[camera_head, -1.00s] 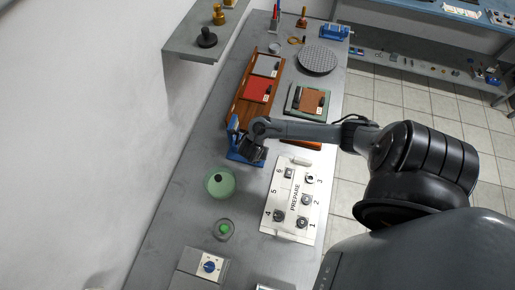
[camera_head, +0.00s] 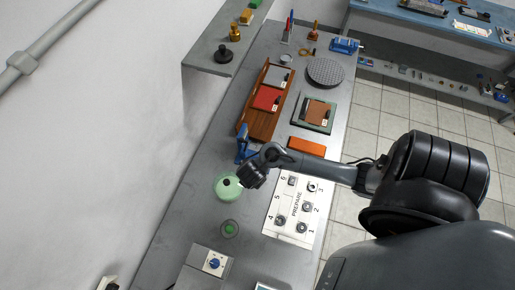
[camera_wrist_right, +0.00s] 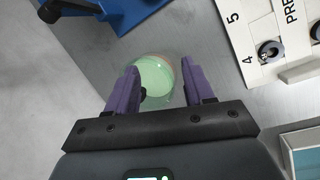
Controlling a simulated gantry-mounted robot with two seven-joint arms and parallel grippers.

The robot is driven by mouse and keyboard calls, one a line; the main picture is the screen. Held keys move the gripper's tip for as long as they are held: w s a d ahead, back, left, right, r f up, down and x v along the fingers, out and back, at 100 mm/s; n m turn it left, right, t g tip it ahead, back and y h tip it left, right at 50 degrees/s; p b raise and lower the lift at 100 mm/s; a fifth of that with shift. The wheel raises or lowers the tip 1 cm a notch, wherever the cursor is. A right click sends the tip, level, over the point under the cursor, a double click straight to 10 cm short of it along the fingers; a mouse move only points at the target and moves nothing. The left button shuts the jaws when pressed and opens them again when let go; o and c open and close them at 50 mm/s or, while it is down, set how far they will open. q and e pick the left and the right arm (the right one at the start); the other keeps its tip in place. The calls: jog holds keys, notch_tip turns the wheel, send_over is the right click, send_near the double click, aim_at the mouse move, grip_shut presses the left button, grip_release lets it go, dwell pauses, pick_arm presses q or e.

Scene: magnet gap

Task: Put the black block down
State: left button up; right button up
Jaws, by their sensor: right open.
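A small black piece (camera_head: 226,183), likely the black block, lies in the round green dish (camera_head: 233,193) on the grey bench. In the wrist view the piece (camera_wrist_right: 143,94) shows just beside the left finger, partly hidden by it, over the pale green dish (camera_wrist_right: 160,72). My right gripper (camera_head: 250,180) is over the right edge of the dish. In the wrist view its purple fingers (camera_wrist_right: 160,85) are apart, with nothing seen gripped between them. My left gripper is out of view.
A blue fixture (camera_head: 243,148) stands just behind the gripper. The white numbered PREPARE board (camera_head: 283,205) lies to the right. A small glass with green contents (camera_head: 229,229) and a dial box (camera_head: 212,264) stand in front. Bare bench lies left of the dish.

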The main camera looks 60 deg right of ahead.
jog(key=s+a+r+m+y, duration=0.1)
jog(key=s+a+r+m, duration=0.2)
jog(key=r+m, duration=0.3)
jog(key=s+a+r+m+t+y, duration=0.1)
jog(key=s+a+r+m+y, duration=0.1)
jog(key=r+m, duration=0.5)
jog(key=shift+s+a+m+t, duration=0.3)
jog(key=shift+s+a, duration=0.3)
jog(key=shift+a, duration=0.35)
